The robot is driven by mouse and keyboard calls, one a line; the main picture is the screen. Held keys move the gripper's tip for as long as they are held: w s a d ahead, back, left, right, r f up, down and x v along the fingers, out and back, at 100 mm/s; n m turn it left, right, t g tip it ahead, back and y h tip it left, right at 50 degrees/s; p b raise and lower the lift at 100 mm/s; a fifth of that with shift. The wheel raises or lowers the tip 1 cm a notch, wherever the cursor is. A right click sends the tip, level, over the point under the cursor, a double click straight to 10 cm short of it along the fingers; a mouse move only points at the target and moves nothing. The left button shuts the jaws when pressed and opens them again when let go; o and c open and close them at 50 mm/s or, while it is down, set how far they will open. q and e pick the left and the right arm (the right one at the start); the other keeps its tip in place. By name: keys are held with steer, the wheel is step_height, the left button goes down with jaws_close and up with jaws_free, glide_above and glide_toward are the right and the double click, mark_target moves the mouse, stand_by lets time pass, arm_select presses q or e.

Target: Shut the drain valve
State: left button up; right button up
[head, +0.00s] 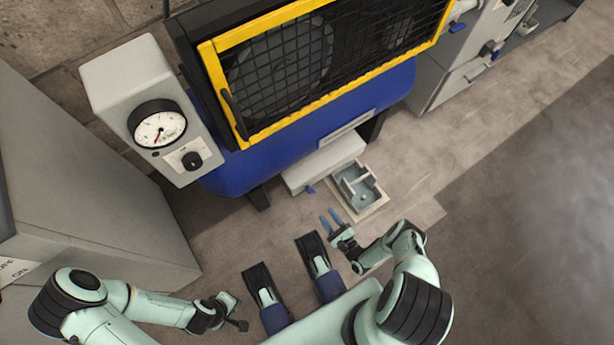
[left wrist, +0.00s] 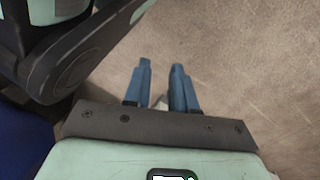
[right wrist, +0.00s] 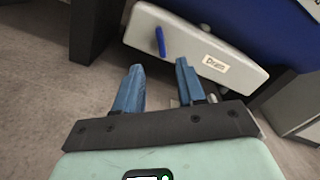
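The drain valve has a short blue lever (right wrist: 160,41) on the front of a pale grey box (right wrist: 188,42), left of a label reading "Drain" (right wrist: 215,64). In the head view the lever (head: 311,190) shows small at the lower edge of the box (head: 328,163), under the blue tank. My right gripper (head: 330,216) is open and empty, just short of the lever; its blue fingers (right wrist: 160,66) point toward the box and do not touch it. My left gripper (head: 240,312) is low at the left, over bare floor; in its wrist view the fingers (left wrist: 161,66) are parted and empty.
A shallow tray (head: 374,208) with water sits on the floor right of the box. The blue tank (head: 280,137) and yellow-framed guard (head: 208,62) stand above. A gauge box (head: 125,75) and grey cabinet (head: 90,190) are at left. Floor at right is clear.

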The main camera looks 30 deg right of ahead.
mark_target(310, 192)
arm_select(q)
steer(key=shift+g, duration=0.7)
steer(key=s, duration=0.1)
steer(key=s+f+b, duration=0.2)
steer(key=s, duration=0.1)
steer(key=shift+a, duration=0.25)
arm_select(e)
steer(key=w, duration=0.8)
steer(key=w+a, duration=0.1)
steer(key=w, duration=0.3)
steer(key=shift+w, duration=0.4)
steer(key=shift+c, duration=0.4)
jaws_close()
